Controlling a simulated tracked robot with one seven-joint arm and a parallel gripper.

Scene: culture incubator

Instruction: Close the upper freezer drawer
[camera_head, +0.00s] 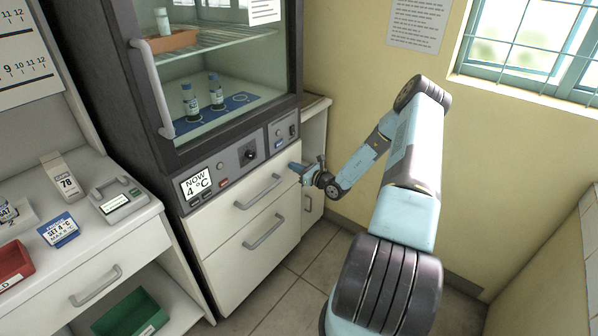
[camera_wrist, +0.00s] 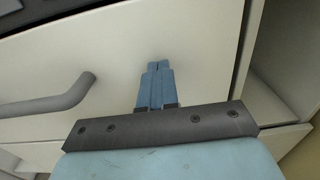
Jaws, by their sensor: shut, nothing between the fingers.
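The upper freezer drawer (camera_head: 222,211) has a white front with a grey bar handle (camera_head: 257,193), just below the unit's control panel. Its front looks about level with the lower drawer (camera_head: 228,275); I cannot tell whether a small gap is left. My gripper (camera_head: 293,166) is shut and empty at the drawer's upper right part. In the wrist view, the shut blue fingers (camera_wrist: 158,66) point at the white drawer front (camera_wrist: 115,45), to the right of the handle (camera_wrist: 50,106). They look very close to it; contact cannot be made out.
Above the drawers is a glass-doored cabinet (camera_head: 137,75) with bottles inside. A narrow white cabinet (camera_head: 314,150) stands to the right, with an open space showing in the wrist view. A counter (camera_head: 130,218) with boxes is on the left. Tiled floor (camera_head: 285,300) lies free in front.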

